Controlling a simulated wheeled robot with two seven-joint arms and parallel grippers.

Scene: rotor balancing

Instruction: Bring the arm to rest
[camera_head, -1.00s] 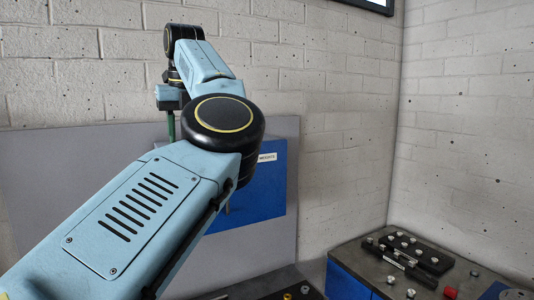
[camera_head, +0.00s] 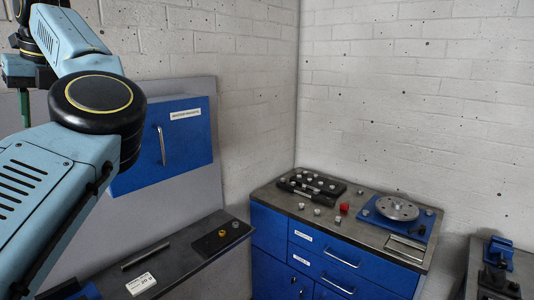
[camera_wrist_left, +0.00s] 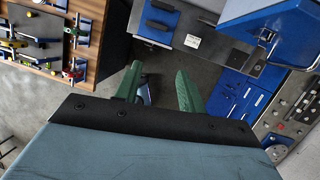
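My left arm, light blue with black joints, comes in from the left of the head view and is raised. Its gripper is at the left edge there, with part of a green finger (camera_head: 24,108) showing. In the left wrist view the left gripper (camera_wrist_left: 158,88) has its two green fingers apart, with nothing between them but floor and a dark object far below. My right arm and gripper are not in view. A grey metal rotor disc (camera_head: 397,208) sits on a blue stand (camera_head: 372,218) on the corner workbench, far from the left gripper.
A blue wall cabinet (camera_head: 184,137) with a handle is close behind my arm. A dark bench (camera_head: 190,250) runs below it. The workbench (camera_head: 270,198) holds a black weight rack (camera_head: 312,186) and a red knob (camera_head: 344,207). A wooden tool board (camera_wrist_left: 113,18) shows in the wrist view.

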